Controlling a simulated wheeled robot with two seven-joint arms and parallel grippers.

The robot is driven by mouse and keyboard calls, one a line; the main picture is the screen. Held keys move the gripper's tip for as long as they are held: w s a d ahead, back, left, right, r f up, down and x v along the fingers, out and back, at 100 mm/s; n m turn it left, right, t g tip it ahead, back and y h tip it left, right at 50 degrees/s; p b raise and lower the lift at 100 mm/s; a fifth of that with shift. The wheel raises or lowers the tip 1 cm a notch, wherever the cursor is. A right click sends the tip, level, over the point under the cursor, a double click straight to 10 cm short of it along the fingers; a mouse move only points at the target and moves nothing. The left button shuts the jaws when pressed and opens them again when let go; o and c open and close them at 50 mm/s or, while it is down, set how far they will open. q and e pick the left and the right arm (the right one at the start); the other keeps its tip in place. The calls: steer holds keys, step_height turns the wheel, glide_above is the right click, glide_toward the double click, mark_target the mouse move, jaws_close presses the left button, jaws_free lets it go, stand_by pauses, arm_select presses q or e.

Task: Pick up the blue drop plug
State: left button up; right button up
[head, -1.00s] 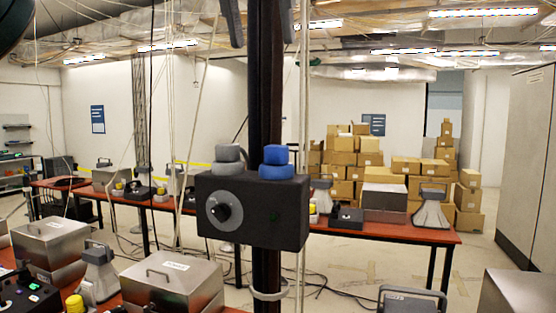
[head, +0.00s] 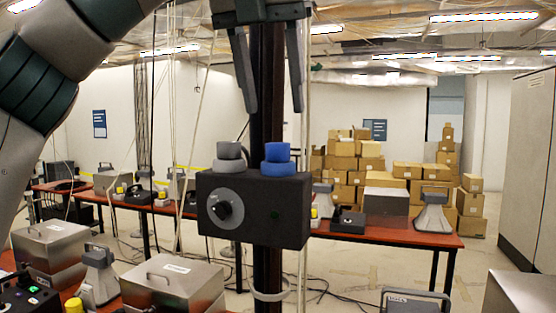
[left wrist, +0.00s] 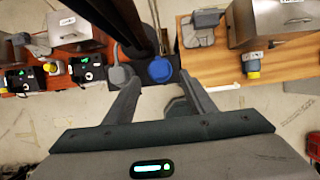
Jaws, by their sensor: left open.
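The blue drop plug (head: 278,153) sits on the right of the top of a dark box (head: 254,210) fixed to a dark post. A grey plug (head: 230,152) sits beside it on the left. My left gripper (head: 271,108) comes down from above with its fingers apart, over the box, and the post shows between the fingers. In the left wrist view the blue plug (left wrist: 160,69) shows beyond the fingertips, nearer the right finger. My left gripper (left wrist: 154,84) is empty there. My right gripper does not show.
The dark post (head: 266,90) stands upright behind the plugs, and thin cables hang near it. Red-topped tables (head: 400,234) with metal boxes and devices stand behind. A metal case (head: 172,286) is at the front left. Stacked cartons (head: 350,165) are at the back.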

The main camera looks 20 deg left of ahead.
mark_target(277, 143)
arm_select(q)
steer(key=shift+x, duration=0.9)
steer(key=shift+f, duration=0.1)
steer(key=shift+p+x, duration=1)
steer(key=shift+x, duration=0.85)
steer(key=shift+w+a+f, duration=0.2)
steer(key=shift+f, duration=0.45)
steer(key=shift+c, duration=0.6)
steer(key=c, duration=1)
steer(key=shift+c, duration=0.2)
